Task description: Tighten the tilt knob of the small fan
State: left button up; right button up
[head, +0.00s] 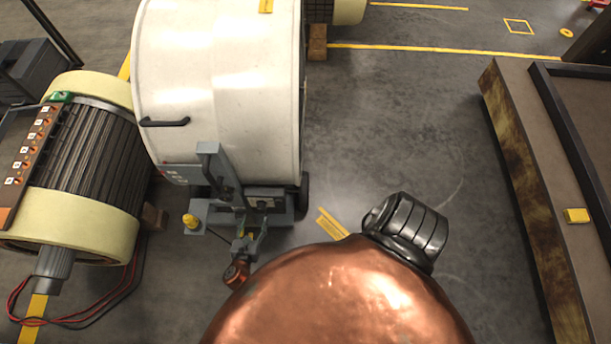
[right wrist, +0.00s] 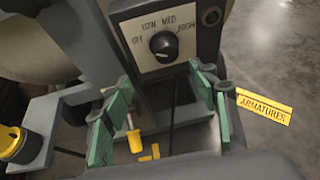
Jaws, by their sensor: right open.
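A white drum fan (head: 220,90) on a grey stand fills the upper left of the head view. Its control box (head: 265,198) carries a black dial (right wrist: 164,46) marked OFF, LOW, MED and HIGH in the right wrist view. A yellow knob (head: 190,221) sits on a grey bracket left of my right gripper (head: 250,236); it also shows at the left edge of the right wrist view (right wrist: 12,143). I cannot tell surely which part is the tilt knob. My right gripper's green-padded fingers (right wrist: 165,108) are apart, below the dial. A small yellow piece (right wrist: 135,141) shows between them. My left gripper is not seen.
A large rotor (head: 95,155) with red and black cables lies left of the fan. A yellow ARMATURES floor label (right wrist: 265,106) lies right of the stand. A long bench edge (head: 545,190) bounds the right. Open floor (head: 400,130) lies between fan and bench.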

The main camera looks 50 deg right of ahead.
pick_arm(q)
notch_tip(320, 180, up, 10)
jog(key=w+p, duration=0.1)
jog(key=p, duration=0.7)
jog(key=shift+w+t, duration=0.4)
pick_arm(e)
jog(key=s+d+f+m+g+y, duration=0.2)
jog(key=s+f, duration=0.3)
jog(key=s, duration=0.4)
jog(key=s+d+f+m+g+y, duration=0.3)
jog(key=s+d+f+m, duration=0.2)
jog(key=s, duration=0.4)
jog(key=shift+s+f, duration=0.35)
jog(key=shift+f, duration=0.25)
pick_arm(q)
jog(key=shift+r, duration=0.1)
